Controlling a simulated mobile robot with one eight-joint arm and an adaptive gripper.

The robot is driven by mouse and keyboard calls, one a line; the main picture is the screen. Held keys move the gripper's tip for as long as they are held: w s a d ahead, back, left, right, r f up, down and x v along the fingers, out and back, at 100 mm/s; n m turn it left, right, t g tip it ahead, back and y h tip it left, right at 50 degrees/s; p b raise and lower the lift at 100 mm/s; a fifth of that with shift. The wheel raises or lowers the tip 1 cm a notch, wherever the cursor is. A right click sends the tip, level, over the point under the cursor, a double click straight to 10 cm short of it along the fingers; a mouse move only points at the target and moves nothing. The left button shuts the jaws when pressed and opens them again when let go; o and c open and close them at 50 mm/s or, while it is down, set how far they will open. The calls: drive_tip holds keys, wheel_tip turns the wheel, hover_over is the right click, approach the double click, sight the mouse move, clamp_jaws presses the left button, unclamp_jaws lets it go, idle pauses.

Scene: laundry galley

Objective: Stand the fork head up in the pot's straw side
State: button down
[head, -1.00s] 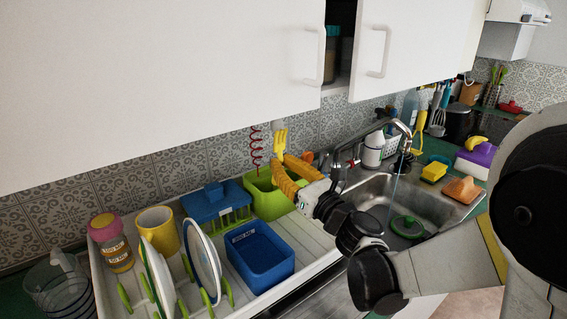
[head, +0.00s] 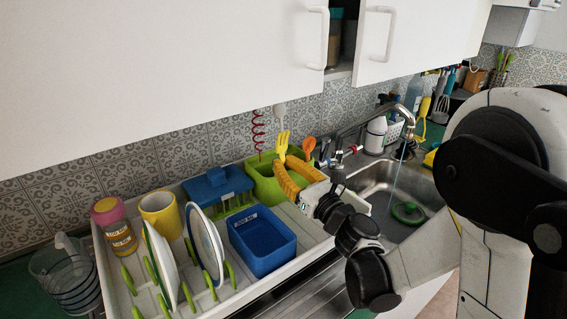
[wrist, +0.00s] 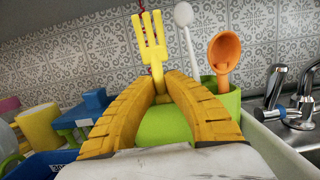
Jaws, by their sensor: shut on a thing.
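The yellow fork (head: 283,143) is upright, head up, between the fingertips of my gripper (head: 284,162). My gripper is shut on its lower part; in the wrist view the fork (wrist: 152,45) rises above the fingertips (wrist: 160,84). The lime green pot (head: 261,186) stands at the rack's back. A red curly straw (head: 258,135) stands in its left part; in the wrist view the straw is mostly behind the fork. A white spoon (wrist: 184,18) and an orange spoon (wrist: 224,52) stand farther right. The fork's lower end is hidden, so I cannot tell whether it is inside the pot.
A blue lidded box (head: 217,190) stands left of the pot and a blue tub (head: 262,243) in front. Plates (head: 205,245), a yellow mug (head: 160,213) and a pink-lidded jar (head: 115,228) are farther left.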

drive_tip(key=shift+f, duration=0.25)
drive_tip(key=c, duration=1.5)
unclamp_jaws()
drive_tip(key=shift+o, duration=0.2)
